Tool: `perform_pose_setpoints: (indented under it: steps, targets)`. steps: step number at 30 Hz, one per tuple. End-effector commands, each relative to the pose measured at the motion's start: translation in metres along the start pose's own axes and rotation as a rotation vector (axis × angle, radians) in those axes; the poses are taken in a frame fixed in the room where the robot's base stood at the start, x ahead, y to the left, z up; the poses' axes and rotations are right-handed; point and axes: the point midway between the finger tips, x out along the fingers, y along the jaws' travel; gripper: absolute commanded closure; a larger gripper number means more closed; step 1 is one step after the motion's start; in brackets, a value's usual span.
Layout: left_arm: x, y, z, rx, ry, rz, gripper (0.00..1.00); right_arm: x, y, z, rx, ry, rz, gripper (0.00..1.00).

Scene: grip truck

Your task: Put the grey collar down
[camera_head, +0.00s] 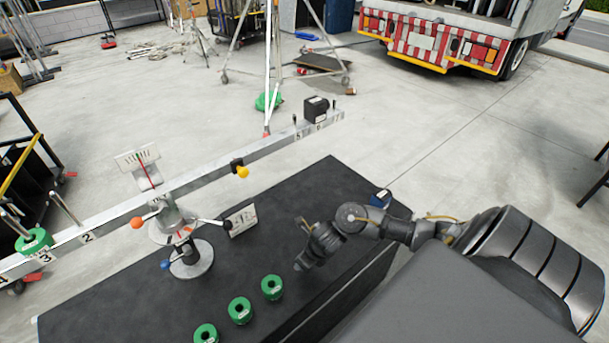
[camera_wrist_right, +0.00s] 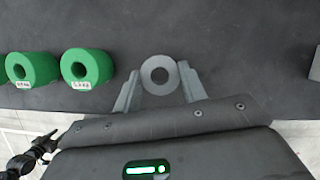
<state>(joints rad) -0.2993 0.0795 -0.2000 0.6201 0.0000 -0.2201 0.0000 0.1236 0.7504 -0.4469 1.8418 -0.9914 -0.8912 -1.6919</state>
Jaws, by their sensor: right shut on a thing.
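The grey collar (camera_wrist_right: 147,73) is a small ring with a round hole. In the right wrist view it sits between the two fingers of my right gripper (camera_wrist_right: 160,80), which are shut on it from both sides. In the head view my right gripper (camera_head: 304,262) points down over the right part of the black bench top (camera_head: 330,185). The collar is not distinguishable there, hidden by the gripper. I cannot tell whether the collar touches the bench. My left gripper is not in view.
Several green collars (camera_head: 271,287) stand in a row left of my right gripper. A numbered balance beam (camera_head: 205,184) crosses above the bench on a round-based stand (camera_head: 190,262), bearing a green collar (camera_head: 34,241) and a black block (camera_head: 316,109). A small card (camera_head: 241,220) stands nearby.

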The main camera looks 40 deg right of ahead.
Motion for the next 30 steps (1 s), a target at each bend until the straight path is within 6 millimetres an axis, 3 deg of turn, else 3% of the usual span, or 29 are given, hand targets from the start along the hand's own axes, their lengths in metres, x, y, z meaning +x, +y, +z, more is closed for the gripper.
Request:
perform_pose_setpoints:
  steps: [5, 15, 26, 27, 30]
  targets:
    - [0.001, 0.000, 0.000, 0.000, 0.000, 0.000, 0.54, 0.004, -0.002, 0.001, -0.001, 0.000, 0.000, 0.80]
    - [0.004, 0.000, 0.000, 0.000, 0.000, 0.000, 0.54, 0.037, -0.005, -0.010, 0.001, 0.001, 0.001, 0.80]
    - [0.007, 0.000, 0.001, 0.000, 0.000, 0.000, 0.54, 0.041, -0.005, -0.011, -0.002, 0.000, 0.000, 0.80]
    - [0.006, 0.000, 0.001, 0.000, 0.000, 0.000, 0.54, 0.040, -0.005, -0.011, -0.001, 0.000, 0.000, 0.55]
    - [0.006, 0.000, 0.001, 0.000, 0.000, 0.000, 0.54, 0.040, -0.005, -0.011, -0.001, 0.000, 0.000, 0.42]
